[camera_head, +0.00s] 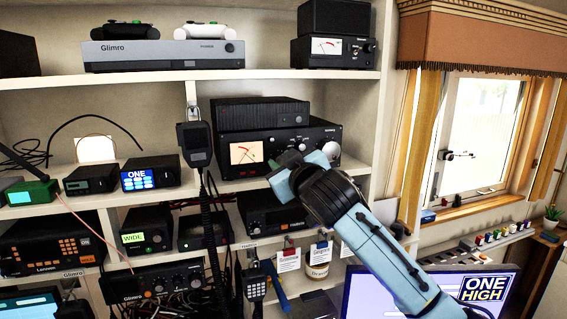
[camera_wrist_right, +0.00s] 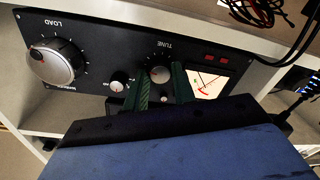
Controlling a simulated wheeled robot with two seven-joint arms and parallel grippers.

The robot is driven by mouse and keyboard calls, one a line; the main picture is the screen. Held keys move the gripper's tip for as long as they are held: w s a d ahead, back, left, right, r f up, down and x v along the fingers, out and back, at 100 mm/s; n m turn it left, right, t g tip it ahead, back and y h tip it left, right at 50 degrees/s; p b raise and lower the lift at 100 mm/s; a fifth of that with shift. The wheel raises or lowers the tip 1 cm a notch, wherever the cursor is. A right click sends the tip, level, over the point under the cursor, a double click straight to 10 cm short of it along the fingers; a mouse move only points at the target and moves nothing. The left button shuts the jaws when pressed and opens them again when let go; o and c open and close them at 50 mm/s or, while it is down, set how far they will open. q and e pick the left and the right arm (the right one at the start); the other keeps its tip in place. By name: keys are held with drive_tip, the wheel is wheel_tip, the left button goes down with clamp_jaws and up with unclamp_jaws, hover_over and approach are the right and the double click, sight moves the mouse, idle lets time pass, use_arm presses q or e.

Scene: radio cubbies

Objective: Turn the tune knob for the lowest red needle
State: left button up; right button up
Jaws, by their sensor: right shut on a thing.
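The black tuner (camera_head: 275,146) stands on the middle shelf. Its lit meter (camera_head: 246,152) has red needle marks on a pale face; the exact reading is too small to tell. In the right wrist view the tune knob (camera_wrist_right: 161,74) sits under the word TUNE, with the meter (camera_wrist_right: 210,84) to its right. My right gripper (camera_head: 300,165) reaches the tuner's front from the right. Its green fingers (camera_wrist_right: 163,84) are on either side of the tune knob, shut on it. My left gripper is not in view.
The large load knob (camera_wrist_right: 55,62) and a small knob (camera_wrist_right: 119,82) are left of the fingers in the wrist view. A hand microphone (camera_head: 195,143) with a coiled cord hangs left of the tuner. Another meter unit (camera_head: 333,50) stands above.

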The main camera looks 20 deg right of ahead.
drive_tip(key=o, duration=1)
drive_tip(key=s+d+b, duration=0.1)
drive_tip(key=s+b, duration=0.2)
drive_tip(key=s, duration=1)
drive_tip(key=shift+s, duration=0.2)
